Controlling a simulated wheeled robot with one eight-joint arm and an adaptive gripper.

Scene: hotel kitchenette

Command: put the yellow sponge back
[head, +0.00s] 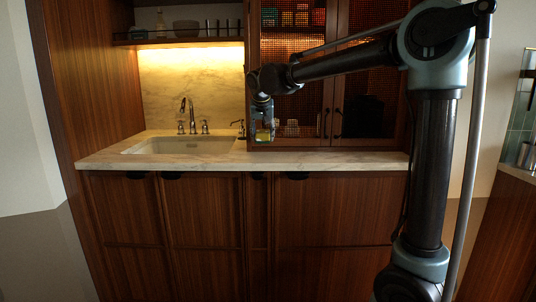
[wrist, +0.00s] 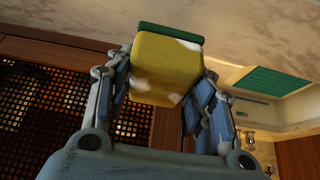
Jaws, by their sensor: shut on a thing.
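The yellow sponge (wrist: 163,68) with a dark green layer along its far edge is gripped between the two blue-grey fingers of my gripper (wrist: 165,80). Pale patches show on its yellow face. In the head view, my gripper (head: 264,124) points down above the counter, right of the sink and in front of the mesh cabinet doors. The sponge (head: 262,136) is small at the fingertips there. It appears held just above the marble counter (head: 330,160); I cannot tell if it touches.
The sink (head: 190,146) with its tap (head: 184,112) is left of my gripper. A green ribbed panel (wrist: 265,83) shows at the sink in the wrist view. The mesh cabinet doors (head: 290,95) stand close behind my gripper. The right part of the counter is clear.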

